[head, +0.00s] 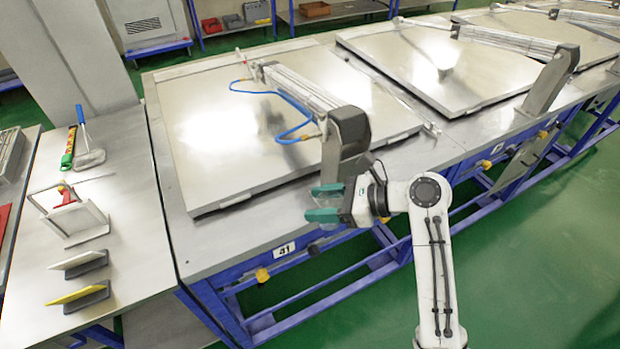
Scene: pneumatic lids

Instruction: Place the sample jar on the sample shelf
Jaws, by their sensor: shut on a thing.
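My gripper (324,202) has two teal fingers and is at the front edge of the steel table, near the label 41. I cannot pick out for certain which surface is the sample shelf.
A large metal lid (235,140) with a pneumatic cylinder (300,88) and blue hose lies on the table, its dark bracket (345,145) close behind my gripper. A side table (130,235) at left holds tools and small stands. Green floor is clear at lower right.

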